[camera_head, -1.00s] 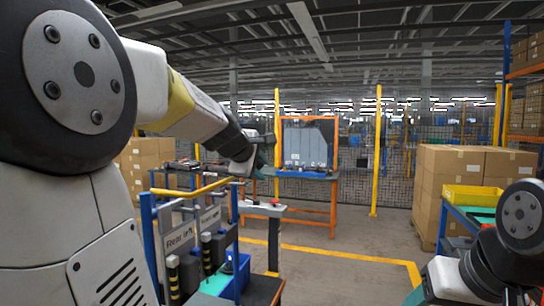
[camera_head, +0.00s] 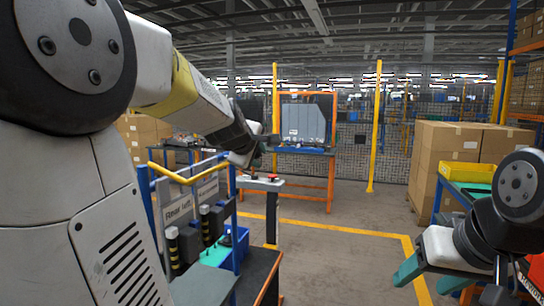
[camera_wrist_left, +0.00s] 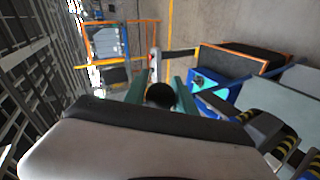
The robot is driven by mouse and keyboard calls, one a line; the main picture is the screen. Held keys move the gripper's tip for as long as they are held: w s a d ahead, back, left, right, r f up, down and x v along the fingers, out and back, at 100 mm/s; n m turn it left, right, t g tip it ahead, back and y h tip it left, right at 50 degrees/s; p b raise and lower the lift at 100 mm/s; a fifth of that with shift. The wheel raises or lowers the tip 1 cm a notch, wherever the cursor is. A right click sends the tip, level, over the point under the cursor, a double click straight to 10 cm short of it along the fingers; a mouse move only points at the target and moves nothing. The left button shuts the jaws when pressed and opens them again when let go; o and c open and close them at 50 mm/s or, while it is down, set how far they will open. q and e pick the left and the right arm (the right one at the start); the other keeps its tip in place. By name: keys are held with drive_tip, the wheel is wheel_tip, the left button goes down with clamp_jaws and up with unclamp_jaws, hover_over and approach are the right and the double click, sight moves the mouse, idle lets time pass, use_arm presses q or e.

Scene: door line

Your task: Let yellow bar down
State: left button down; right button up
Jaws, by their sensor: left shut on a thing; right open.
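The yellow bar (camera_head: 188,180) is a bent rail at the top of a blue-posted rack at left in the head view. Its right end comes close to my left gripper (camera_head: 250,158). In the left wrist view my left gripper (camera_wrist_left: 159,92) has its green fingers on both sides of a dark round knob (camera_wrist_left: 160,95) and is shut on it. Whether the knob belongs to the bar cannot be told. My right gripper (camera_head: 430,276) is open and empty at lower right, with green fingers apart.
A rack panel (camera_head: 178,210) reads "Rear left". A blue bin (camera_head: 236,250) stands beside it. A post with a red button (camera_head: 272,178) stands right of the rack. Cardboard boxes (camera_head: 450,155) and a yellow bin (camera_head: 460,171) are at right. The floor between is clear.

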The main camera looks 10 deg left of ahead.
use_arm(q)
drive_tip(key=shift+a+f, duration=0.1)
drive_tip(key=shift+f, duration=0.1)
drive_tip(key=c, duration=1)
unclamp_jaws()
drive_tip(key=shift+a, duration=0.1)
drive_tip(key=shift+r, duration=0.1)
drive_tip(key=shift+s+r, duration=0.3)
drive_tip(key=shift+s, duration=0.15)
drive_tip(key=v, duration=0.6)
drive_tip(key=shift+s+r, duration=0.1)
drive_tip(key=shift+s, duration=0.25)
